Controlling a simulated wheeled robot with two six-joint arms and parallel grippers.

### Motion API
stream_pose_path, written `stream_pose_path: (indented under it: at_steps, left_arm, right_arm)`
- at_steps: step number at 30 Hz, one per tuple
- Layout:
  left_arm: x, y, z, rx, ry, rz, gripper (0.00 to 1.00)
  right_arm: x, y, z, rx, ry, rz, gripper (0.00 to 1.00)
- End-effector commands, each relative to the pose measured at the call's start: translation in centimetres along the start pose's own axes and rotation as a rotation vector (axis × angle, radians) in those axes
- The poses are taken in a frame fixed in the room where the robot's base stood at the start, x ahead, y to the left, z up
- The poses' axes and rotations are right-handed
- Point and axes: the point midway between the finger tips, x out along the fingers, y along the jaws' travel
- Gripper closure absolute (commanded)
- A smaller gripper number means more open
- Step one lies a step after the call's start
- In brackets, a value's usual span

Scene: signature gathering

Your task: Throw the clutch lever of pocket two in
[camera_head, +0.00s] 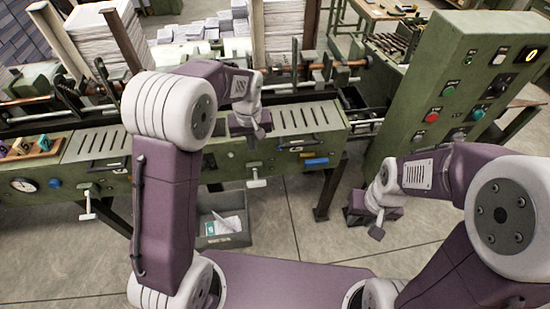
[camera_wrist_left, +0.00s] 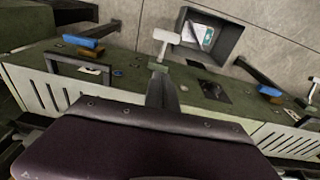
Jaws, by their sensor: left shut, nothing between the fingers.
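A clutch lever with a pale T-shaped handle (camera_head: 257,182) hangs at the front of the green machine, below the middle pocket. It also shows in the left wrist view (camera_wrist_left: 166,42), beyond my fingers. A second similar lever (camera_head: 87,213) hangs further left. No pocket number is readable. My left gripper (camera_head: 260,132) is over the machine's front edge, above the middle lever; it is shut and empty. In the left wrist view its fingers (camera_wrist_left: 162,88) point toward the handle, apparently apart from it. My right gripper (camera_head: 377,232) hangs over the floor, right of the machine; its finger opening is unclear.
A grey bin (camera_head: 224,234) with papers stands on the floor below the machine. A blue handle (camera_head: 316,161) sits right of the middle lever. A green control cabinet (camera_head: 455,90) with buttons stands at the right. Paper stacks (camera_head: 285,30) rise behind. Floor in front is partly free.

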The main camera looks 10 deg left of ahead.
Motion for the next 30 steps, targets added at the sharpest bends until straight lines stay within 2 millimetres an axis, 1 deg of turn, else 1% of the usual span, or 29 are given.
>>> stream_pose_path:
  at_steps: [1, 3, 13, 16, 20, 27, 30]
  left_arm:
    - [0.1, 0.4, 0.2, 0.011, -0.018, -0.007, 1.0]
    - [0.7, 0.6, 0.8, 0.023, -0.038, -0.016, 1.0]
    - [0.9, 0.7, 0.9, 0.027, -0.037, -0.014, 1.0]
    - [1.7, 0.7, 1.0, 0.027, -0.039, -0.015, 1.0]
    - [4.1, 0.6, 1.2, 0.027, -0.042, -0.016, 1.0]
    - [9.4, 0.5, 1.3, 0.026, -0.042, -0.016, 1.0]
    - [11.3, 0.5, 1.5, 0.027, -0.041, -0.016, 1.0]
  right_arm:
    - [-0.9, 0.0, -0.1, 0.0, -0.001, 0.0, 0.71]
    - [-1.1, 0.0, -0.1, 0.0, -0.001, 0.0, 0.71]
    - [-0.9, 0.0, -0.1, 0.0, -0.001, 0.0, 0.71]
    - [-0.9, 0.0, -0.1, 0.0, -0.001, 0.0, 0.71]
    - [-0.9, 0.0, -0.1, 0.0, -0.001, 0.0, 0.71]
    - [-1.2, 0.0, -0.1, 0.0, -0.001, 0.0, 0.71]
    - [-1.3, 0.0, -0.1, 0.0, -0.001, 0.0, 0.71]
